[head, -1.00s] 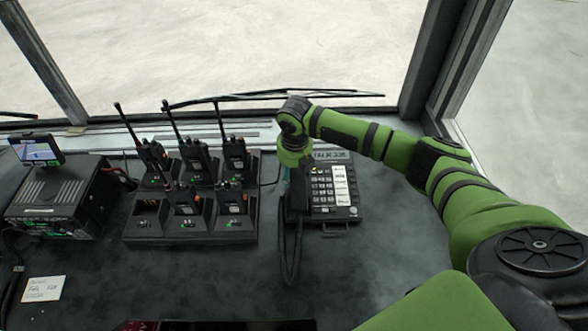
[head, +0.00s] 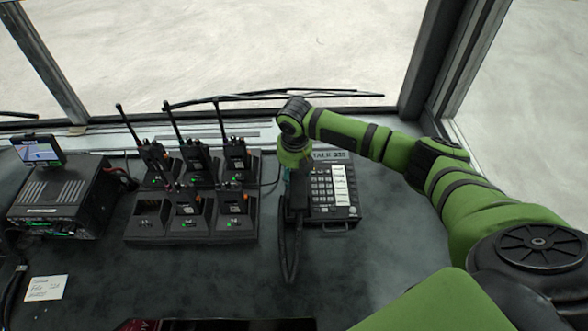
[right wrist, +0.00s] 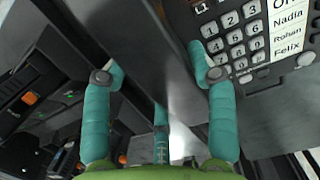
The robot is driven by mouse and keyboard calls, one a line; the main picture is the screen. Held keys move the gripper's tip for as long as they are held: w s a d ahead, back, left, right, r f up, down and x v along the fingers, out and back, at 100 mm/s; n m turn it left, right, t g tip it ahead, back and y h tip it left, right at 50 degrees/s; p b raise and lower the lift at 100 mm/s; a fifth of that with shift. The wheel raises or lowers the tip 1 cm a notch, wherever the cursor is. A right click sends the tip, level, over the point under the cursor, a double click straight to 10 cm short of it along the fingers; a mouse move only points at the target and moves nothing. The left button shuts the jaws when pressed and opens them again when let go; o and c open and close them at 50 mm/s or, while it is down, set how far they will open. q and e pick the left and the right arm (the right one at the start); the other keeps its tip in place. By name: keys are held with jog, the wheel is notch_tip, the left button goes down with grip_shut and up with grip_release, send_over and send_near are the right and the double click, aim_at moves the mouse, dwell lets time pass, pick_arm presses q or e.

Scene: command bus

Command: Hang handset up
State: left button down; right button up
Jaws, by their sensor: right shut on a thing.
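The desk phone (head: 333,196) has a keypad and a white name list and sits on the dark dashboard. It also shows in the right wrist view (right wrist: 248,38). The black handset (head: 297,203) is over the phone's left side, its cord hanging toward the front. My right gripper (head: 290,182) is shut on the handset from above. In the right wrist view its teal fingers (right wrist: 158,75) are on either side of the dark handset (right wrist: 150,45). Whether the handset touches the cradle cannot be told; the gripper hides it. My left gripper is not in view.
A charger rack (head: 190,228) with several handheld radios stands just left of the phone. A radio unit (head: 62,198) with a small screen is at the far left. A paper note (head: 46,288) lies at front left. The dashboard in front of the phone is mostly clear.

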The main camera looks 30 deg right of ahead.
dwell(0.4)
jog(key=o, duration=1.4)
jog(key=shift+c, duration=0.2)
notch_tip(320, 180, up, 12)
jog(key=s, duration=0.1)
jog(key=shift+s+a, duration=0.3)
